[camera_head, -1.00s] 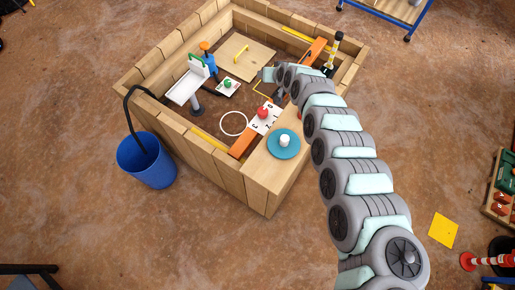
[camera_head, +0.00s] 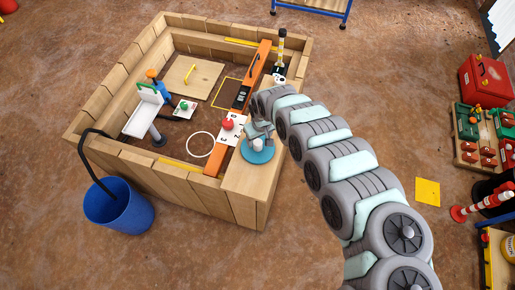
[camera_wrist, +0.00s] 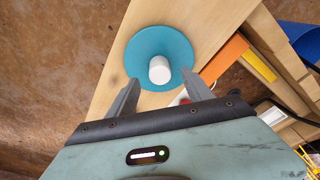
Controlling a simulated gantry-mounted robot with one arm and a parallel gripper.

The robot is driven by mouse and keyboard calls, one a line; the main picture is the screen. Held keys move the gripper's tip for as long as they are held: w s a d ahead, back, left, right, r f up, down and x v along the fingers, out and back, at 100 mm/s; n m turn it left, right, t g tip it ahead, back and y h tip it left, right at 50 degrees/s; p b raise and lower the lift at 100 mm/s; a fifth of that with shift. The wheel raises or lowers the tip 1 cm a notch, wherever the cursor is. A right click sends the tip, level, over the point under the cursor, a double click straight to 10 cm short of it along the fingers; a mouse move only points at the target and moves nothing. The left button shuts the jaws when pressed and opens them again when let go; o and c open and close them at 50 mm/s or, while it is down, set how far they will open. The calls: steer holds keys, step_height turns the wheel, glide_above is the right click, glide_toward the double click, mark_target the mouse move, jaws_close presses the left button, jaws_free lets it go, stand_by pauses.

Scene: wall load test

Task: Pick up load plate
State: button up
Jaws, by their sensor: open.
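The load plate, a teal-blue disc (camera_head: 262,156) with a white upright knob (camera_head: 257,145), lies flat on the wide wooden ledge (camera_head: 248,195) at the near right of the timber box. In the wrist view the plate (camera_wrist: 150,38) and its white knob (camera_wrist: 159,70) show between my fingers. My gripper (camera_wrist: 161,82) is open and empty, its two fingertips on either side of the knob near the plate's edge. In the head view my gripper (camera_head: 260,136) is over the plate and partly covers it. I cannot tell whether the fingers touch the plate.
An orange beam (camera_head: 243,95) spans the box beside the ledge. A red knob (camera_head: 227,124) on a white card is left of the plate. A blue bucket (camera_head: 120,208) is left of the box, and a yellow sheet (camera_head: 428,192) lies right.

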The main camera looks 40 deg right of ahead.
mark_target(258, 142)
steer(key=f, duration=0.2)
steer(key=f+b, duration=0.1)
steer(key=f, duration=0.1)
steer(key=shift+w, duration=0.4)
steer(key=shift+d+f+b, duration=0.1)
steer(key=shift+f+b, duration=0.25)
steer(key=shift+f, duration=0.1)
jaws_close()
stand_by(0.8)
